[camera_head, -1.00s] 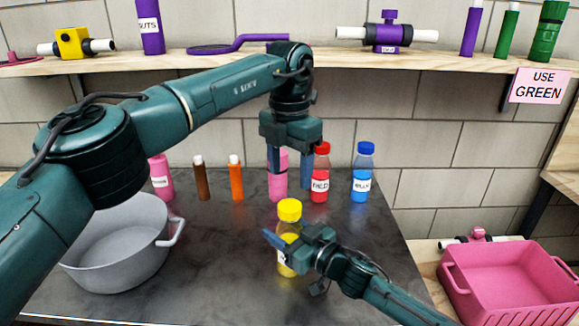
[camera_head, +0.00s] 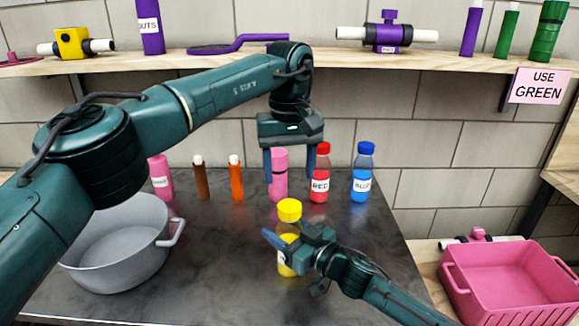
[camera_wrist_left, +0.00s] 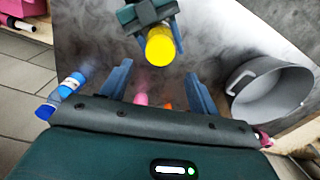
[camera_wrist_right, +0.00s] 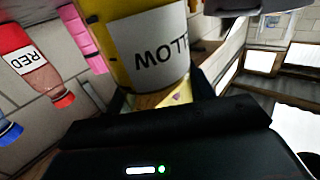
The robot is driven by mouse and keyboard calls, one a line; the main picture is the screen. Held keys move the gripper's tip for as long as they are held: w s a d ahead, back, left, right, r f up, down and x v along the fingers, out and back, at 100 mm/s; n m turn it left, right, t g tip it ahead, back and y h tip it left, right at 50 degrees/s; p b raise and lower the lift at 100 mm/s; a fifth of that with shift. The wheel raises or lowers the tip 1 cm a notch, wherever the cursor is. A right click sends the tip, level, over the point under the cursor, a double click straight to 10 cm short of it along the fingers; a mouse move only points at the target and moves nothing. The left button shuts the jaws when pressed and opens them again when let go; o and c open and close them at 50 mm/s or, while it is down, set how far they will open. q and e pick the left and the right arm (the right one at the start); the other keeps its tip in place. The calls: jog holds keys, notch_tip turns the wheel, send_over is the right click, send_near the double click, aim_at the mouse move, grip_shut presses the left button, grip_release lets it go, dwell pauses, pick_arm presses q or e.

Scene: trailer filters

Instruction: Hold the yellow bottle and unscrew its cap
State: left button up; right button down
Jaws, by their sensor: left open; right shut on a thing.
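The yellow bottle (camera_head: 284,260) stands upright on the dark table, with its yellow cap (camera_head: 289,210) on top. My right gripper (camera_head: 288,247) is shut on the bottle's body below the cap. In the right wrist view the bottle (camera_wrist_right: 108,50) fills the space between the fingers, its white label partly visible. My left gripper (camera_head: 290,172) is open and empty, pointing down above and behind the bottle. In the left wrist view the cap (camera_wrist_left: 160,46) shows beyond the open left fingers (camera_wrist_left: 160,90), apart from them.
A pink bottle (camera_head: 279,178), a red bottle (camera_head: 320,180) and a blue bottle (camera_head: 362,178) stand behind the yellow one. A grey pot (camera_head: 80,262) stands at left. A pink crate (camera_head: 490,300) is at lower right. A shelf (camera_head: 440,62) runs along the wall above.

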aim_at(290, 205)
pick_arm(q)
jog(key=m, duration=0.6)
jog(key=shift+m, duration=0.4)
jog(key=shift+f, duration=4.05)
